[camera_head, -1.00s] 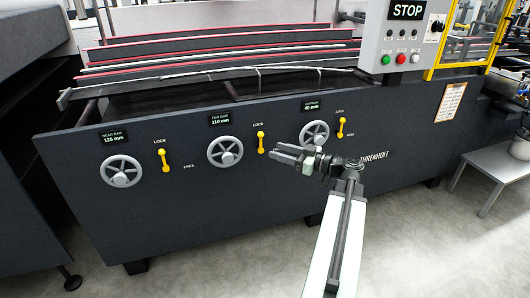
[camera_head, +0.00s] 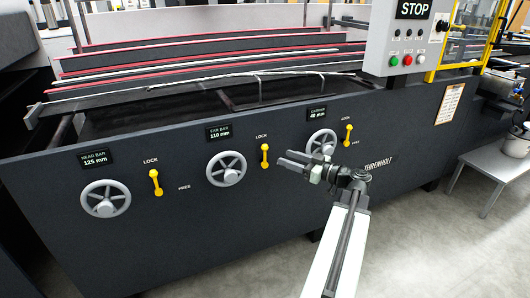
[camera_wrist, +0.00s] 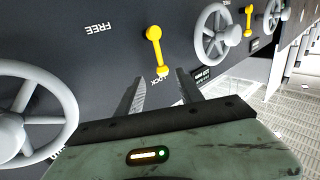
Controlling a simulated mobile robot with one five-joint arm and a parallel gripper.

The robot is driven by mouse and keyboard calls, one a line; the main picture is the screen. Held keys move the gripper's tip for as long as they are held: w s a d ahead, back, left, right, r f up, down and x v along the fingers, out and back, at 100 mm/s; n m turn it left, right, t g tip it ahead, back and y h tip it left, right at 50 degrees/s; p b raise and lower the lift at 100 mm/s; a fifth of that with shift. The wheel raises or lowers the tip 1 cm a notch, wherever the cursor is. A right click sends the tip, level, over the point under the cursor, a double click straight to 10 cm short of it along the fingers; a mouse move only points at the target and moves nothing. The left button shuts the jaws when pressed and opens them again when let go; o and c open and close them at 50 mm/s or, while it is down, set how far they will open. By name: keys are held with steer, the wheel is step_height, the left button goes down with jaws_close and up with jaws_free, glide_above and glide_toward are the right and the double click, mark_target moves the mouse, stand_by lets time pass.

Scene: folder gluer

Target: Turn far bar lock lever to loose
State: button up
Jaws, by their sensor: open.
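The far bar lock lever (camera_head: 264,156) is yellow and stands upright on the dark panel, right of the far bar handwheel (camera_head: 226,169). Its narrow end points toward the LOCK label; FREE is off to the side. In the wrist view the lever (camera_wrist: 156,50) appears upside down, beyond the fingertips, with the LOCK label close to its tip. My gripper (camera_head: 283,159) is open and empty in front of the panel, just right of the lever in the head view. In the wrist view its fingers (camera_wrist: 162,90) point at the lever's tip end, apart from the lever.
The near bar lever (camera_head: 156,182) and handwheel (camera_head: 106,198) are to the left. The carrier handwheel (camera_head: 322,143) and lever (camera_head: 348,134) are to the right. The STOP control box (camera_head: 408,38) overhangs above right.

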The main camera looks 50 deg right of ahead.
mark_target(265, 156)
steer(key=w, duration=0.2)
steer(key=w+a, duration=0.1)
steer(key=w, duration=0.4)
steer(key=shift+w+a, duration=0.3)
jaws_close()
stand_by(1.0)
